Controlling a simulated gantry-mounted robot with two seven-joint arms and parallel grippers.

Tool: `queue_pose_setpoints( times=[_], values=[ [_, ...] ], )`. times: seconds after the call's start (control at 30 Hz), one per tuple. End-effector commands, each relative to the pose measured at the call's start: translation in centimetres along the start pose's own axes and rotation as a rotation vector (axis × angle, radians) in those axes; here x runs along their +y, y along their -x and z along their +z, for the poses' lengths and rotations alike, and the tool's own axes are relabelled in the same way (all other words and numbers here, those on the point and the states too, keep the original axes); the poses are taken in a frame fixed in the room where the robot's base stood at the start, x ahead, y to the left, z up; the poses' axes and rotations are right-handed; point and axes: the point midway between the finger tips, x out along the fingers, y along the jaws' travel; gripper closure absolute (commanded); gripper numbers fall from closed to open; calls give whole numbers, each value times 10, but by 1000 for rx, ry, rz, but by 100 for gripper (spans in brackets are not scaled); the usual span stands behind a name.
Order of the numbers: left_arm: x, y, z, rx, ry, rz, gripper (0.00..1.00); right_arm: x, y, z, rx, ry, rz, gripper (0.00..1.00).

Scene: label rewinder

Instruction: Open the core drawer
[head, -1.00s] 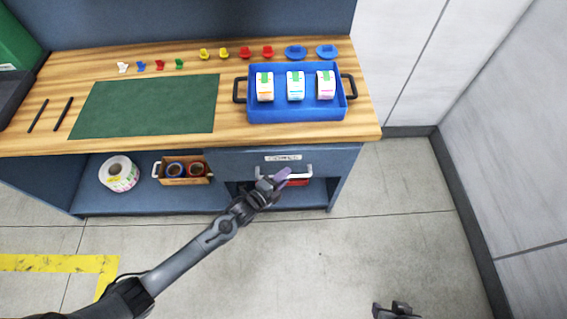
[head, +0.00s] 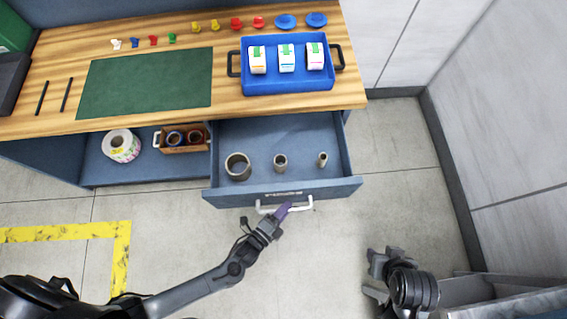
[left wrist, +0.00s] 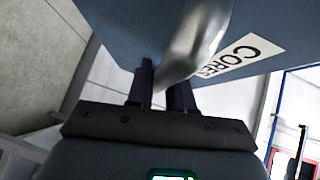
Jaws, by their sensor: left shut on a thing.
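The core drawer (head: 300,132) is pulled out from under the workbench. Several-sized cores stand inside: a large one (head: 238,166), a medium one (head: 280,163) and a small one (head: 322,159). My left gripper (head: 284,210) is shut on the drawer's pale bar handle (head: 305,204).
A blue tray (head: 243,88) with three label rolls stands on the bench, near a green mat (head: 145,83). The shelf left of the drawer holds a large roll (head: 121,146) and a small wooden box (head: 184,149). Open floor (head: 170,225) lies in front.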

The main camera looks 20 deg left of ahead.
Motion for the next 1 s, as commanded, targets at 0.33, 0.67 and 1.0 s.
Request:
queue_pose_setpoints(
  times=[0.33,0.67,1.0],
  values=[
    [3,14,-16,2,0,-5,100,-1,5,-2,0,-5,-4,57],
    [3,14,-16,2,1,-5,77,-2,5,-2,1,-10,-8,57],
    [4,15,-16,1,0,-2,59,-2,5,-2,1,-9,-7,57]
  ],
)
